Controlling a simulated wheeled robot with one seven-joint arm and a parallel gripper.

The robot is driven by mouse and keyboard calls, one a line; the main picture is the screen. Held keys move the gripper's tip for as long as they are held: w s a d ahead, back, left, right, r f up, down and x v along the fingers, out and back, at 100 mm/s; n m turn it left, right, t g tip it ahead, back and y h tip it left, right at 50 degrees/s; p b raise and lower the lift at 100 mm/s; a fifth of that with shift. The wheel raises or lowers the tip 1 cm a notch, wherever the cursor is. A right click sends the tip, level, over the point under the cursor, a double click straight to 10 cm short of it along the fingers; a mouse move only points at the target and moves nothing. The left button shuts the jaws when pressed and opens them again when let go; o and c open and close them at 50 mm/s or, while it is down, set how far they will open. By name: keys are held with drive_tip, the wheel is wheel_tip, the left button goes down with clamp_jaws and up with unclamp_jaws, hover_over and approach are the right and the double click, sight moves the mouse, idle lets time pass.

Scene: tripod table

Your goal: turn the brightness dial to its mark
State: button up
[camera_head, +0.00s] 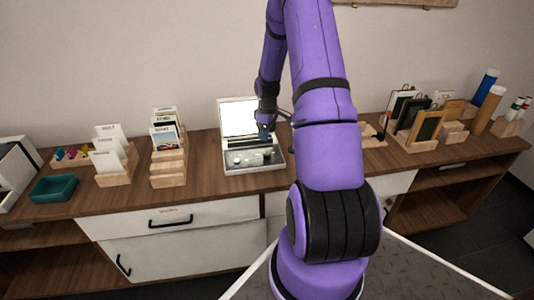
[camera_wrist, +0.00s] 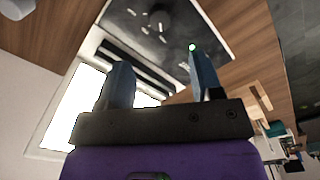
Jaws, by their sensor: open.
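A light-grey device with a raised, brightly lit panel (camera_head: 239,117) sits on the wooden counter. Its base (camera_head: 254,168) carries small knob-like parts (camera_head: 238,158), too small to tell which is the brightness dial. My gripper (camera_head: 266,134) is over the device, in front of the lit panel. In the wrist view my gripper (camera_wrist: 162,78) has its two blue-grey fingers apart with nothing between them. Beyond the fingers is the device's dark base panel (camera_wrist: 175,30) with small light marks or parts. A green light spot (camera_wrist: 192,47) shows by the right fingertip. The dial's mark cannot be made out.
Wooden card holders (camera_head: 168,165) and a teal tray (camera_head: 54,188) stand left of the device. Framed pictures on a wooden stand (camera_head: 428,127) and upright tubes (camera_head: 490,105) stand to the right. Bare counter (camera_head: 205,160) lies just left of the device.

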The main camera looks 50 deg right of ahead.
sight(267, 154)
wheel_tip(267, 154, down, 10)
drive_tip(key=shift+f, duration=0.25)
idle(0.3)
drive_tip(key=c, duration=0.9)
